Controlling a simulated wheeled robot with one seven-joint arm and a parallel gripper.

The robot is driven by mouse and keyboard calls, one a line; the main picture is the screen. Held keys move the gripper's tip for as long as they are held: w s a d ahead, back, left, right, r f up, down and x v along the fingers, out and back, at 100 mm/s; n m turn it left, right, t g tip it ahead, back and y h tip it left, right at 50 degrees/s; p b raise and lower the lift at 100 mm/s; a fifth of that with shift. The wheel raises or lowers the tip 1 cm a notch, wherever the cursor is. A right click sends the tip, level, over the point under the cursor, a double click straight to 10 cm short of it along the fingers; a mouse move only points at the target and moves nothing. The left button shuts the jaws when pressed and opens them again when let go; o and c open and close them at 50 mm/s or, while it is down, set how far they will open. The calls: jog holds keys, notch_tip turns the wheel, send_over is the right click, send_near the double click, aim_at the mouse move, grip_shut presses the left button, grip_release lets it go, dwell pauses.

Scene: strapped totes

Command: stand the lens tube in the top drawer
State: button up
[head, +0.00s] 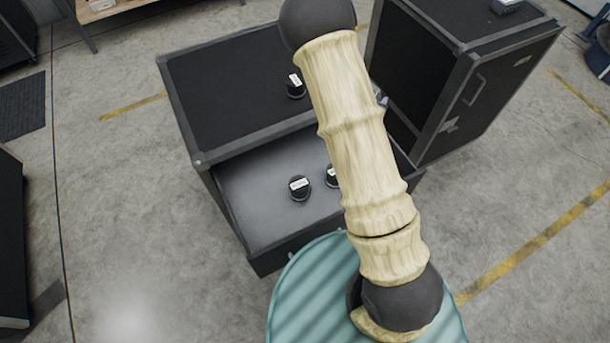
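A black case (215,95) with grey edges stands in front of me, its top drawer (250,205) pulled open. Two short round black pieces with white labels are in the drawer. One (300,188) is in full view, and the other (332,175) is partly covered by my arm. A similar labelled black piece (295,86) stands on the case top, just left of my arm. I cannot tell which of these is the lens tube. My gripper is not visible; my arm crosses the case and runs out at the top edge.
A second black case (485,95) with a handle stands close on the right, with a small grey object (506,6) on top. A table (110,12) is at the upper left and a dark mat (22,105) lies at the left.

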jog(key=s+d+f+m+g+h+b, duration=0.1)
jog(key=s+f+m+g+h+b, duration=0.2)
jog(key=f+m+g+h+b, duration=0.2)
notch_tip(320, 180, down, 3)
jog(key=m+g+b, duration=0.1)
jog(key=b, duration=0.5)
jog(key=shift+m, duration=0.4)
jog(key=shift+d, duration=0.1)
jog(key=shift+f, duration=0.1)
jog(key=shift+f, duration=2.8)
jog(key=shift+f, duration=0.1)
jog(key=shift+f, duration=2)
jog(key=shift+b, duration=0.3)
